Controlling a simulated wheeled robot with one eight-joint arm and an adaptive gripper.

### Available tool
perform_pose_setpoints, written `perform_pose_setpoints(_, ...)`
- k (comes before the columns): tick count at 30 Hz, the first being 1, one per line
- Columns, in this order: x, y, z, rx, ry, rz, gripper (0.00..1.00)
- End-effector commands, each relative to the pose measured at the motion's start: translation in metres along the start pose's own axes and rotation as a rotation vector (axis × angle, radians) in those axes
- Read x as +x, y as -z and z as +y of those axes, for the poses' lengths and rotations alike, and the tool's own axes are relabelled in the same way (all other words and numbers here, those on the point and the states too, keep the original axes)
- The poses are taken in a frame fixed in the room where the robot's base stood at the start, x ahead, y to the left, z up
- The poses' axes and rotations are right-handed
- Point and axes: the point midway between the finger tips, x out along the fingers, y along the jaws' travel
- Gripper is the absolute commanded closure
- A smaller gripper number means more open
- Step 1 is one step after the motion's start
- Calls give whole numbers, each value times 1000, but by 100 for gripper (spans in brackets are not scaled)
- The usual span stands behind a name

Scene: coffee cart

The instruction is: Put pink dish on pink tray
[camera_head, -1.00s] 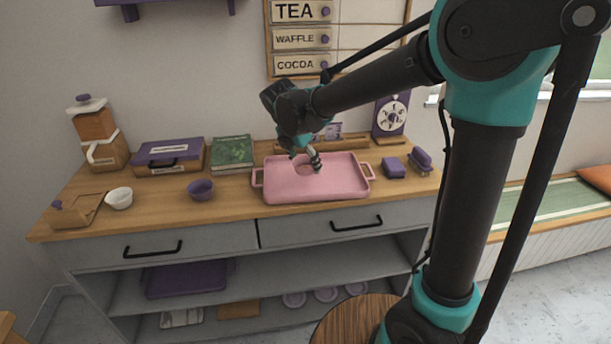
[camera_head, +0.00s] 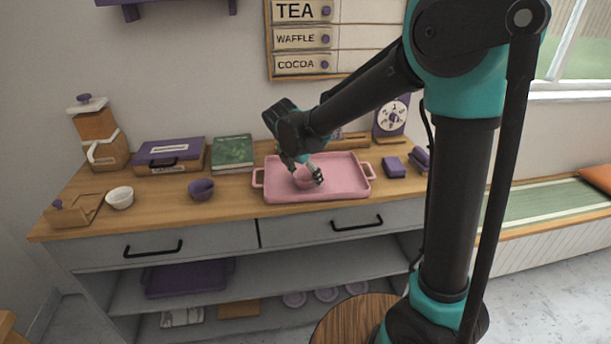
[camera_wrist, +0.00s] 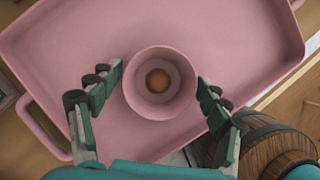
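The pink dish (camera_wrist: 160,110) is a small round bowl with a brown round spot at its centre. It appears upright on the pink tray (camera_wrist: 60,60), well inside the rim. In the head view the dish (camera_head: 301,182) is partly hidden by my fingers, and the tray (camera_head: 345,180) lies on the wooden counter. My gripper (camera_wrist: 158,92) is open, with one finger on each side of the dish. Gaps show between both fingers and the dish in the wrist view. The gripper (camera_head: 304,172) is low over the tray.
A purple bowl (camera_head: 201,189) and a white bowl (camera_head: 120,198) stand left of the tray. A green book (camera_head: 232,153) and a purple-lidded box (camera_head: 170,156) stand behind them. A purple block (camera_head: 393,167) is close to the tray's right handle. The counter's front strip is clear.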

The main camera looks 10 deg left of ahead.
Motion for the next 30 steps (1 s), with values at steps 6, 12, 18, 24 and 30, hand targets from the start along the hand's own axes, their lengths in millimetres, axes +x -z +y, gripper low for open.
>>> perform_pose_setpoints(6,0,0,0,0,0,0,14)
perform_pose_setpoints(12,-4,-1,0,0,0,0,14)
perform_pose_setpoints(18,-32,-1,0,-2,-1,0,14)
perform_pose_setpoints(24,-74,-1,0,-2,-1,0,14)
perform_pose_setpoints(30,-107,-1,0,-2,0,0,14)
